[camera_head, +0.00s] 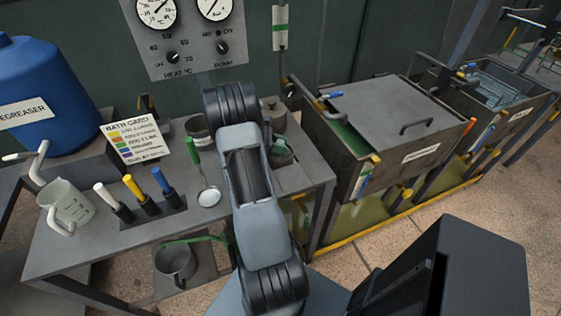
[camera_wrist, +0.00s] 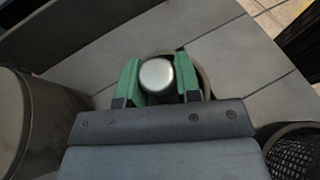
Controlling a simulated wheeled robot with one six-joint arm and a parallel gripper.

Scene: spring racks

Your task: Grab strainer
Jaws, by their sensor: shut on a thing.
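My gripper (camera_wrist: 158,82) has green fingers and is shut on a silver, round-topped piece (camera_wrist: 157,74). Only its top shows, and I cannot tell whether it belongs to a strainer. A round rim (camera_wrist: 205,76) shows just behind the right finger. In the head view my gripper (camera_head: 281,150) is over the bench's right part, largely hidden by my arm. A black mesh container (camera_wrist: 296,152) is at the lower right of the wrist view. A green-handled tool with a pale round head (camera_head: 209,197) lies on the bench left of my arm.
A grey cylinder (camera_wrist: 38,120) stands close on the wrist view's left. On the bench (camera_head: 75,238) are a beaker (camera_head: 68,203), upright colored handles in a rack (camera_head: 150,208) and a card (camera_head: 137,138). A lidded tank (camera_head: 385,115) stands at right. A pan (camera_head: 175,262) sits below.

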